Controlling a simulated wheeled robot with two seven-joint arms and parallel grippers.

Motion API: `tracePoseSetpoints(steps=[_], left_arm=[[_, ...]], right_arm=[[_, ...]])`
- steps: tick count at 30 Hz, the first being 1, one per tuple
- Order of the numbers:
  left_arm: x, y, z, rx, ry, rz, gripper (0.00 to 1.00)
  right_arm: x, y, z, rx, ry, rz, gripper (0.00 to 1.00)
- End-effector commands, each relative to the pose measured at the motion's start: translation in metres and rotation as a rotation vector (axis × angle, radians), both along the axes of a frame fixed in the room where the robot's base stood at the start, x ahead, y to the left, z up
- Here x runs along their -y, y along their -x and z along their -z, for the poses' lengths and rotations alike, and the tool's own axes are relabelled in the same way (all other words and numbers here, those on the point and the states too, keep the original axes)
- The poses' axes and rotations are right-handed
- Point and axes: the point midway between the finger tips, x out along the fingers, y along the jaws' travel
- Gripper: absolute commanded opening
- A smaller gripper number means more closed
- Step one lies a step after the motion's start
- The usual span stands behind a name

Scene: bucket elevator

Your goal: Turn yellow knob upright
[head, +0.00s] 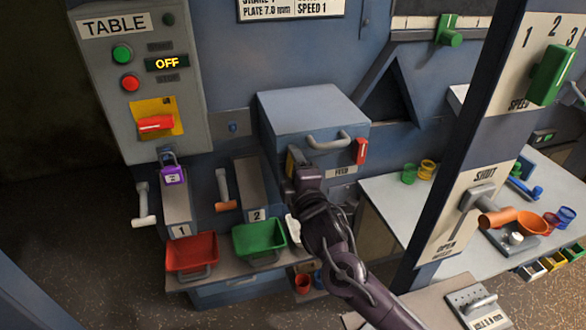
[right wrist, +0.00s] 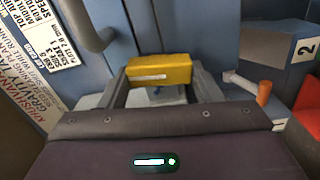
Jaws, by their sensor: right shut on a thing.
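The yellow knob (head: 291,160) is on the front of the blue-grey box, below and left of its bar handle, and is mostly hidden by my gripper in the head view. In the right wrist view the yellow knob (right wrist: 160,71) is a block with a pale line along it, lying across the picture between the fingers. My right gripper (head: 298,168) is shut on the knob; its fingers (right wrist: 159,90) are at the block's two ends. I cannot tell the knob's exact angle. My left gripper is in neither view.
A bar handle (head: 328,140) and red latch (head: 360,151) are close right of the gripper. Below are a green bin (head: 259,238), a red bin (head: 192,251) and an orange-handled lever (head: 224,190). A blue-grey post (head: 440,170) stands right of my arm.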

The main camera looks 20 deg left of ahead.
Motion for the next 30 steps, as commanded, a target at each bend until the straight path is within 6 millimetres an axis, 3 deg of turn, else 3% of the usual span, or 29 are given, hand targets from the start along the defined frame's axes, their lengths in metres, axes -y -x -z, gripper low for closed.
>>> tracePoseSetpoints(steps=[9,26,27,30], left_arm=[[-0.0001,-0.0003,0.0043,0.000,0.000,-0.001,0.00],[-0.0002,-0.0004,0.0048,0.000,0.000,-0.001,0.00],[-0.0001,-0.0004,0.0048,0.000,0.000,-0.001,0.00],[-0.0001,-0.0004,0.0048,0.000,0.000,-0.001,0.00]], right_arm=[[-0.0003,0.0006,0.0022,0.071,0.109,-0.001,0.35],[-0.0007,0.0008,0.0029,0.087,0.136,-0.002,0.35],[-0.0007,0.0008,0.0029,0.087,0.136,-0.002,0.61],[-0.0006,0.0007,0.0027,0.087,0.134,-0.002,0.74]])
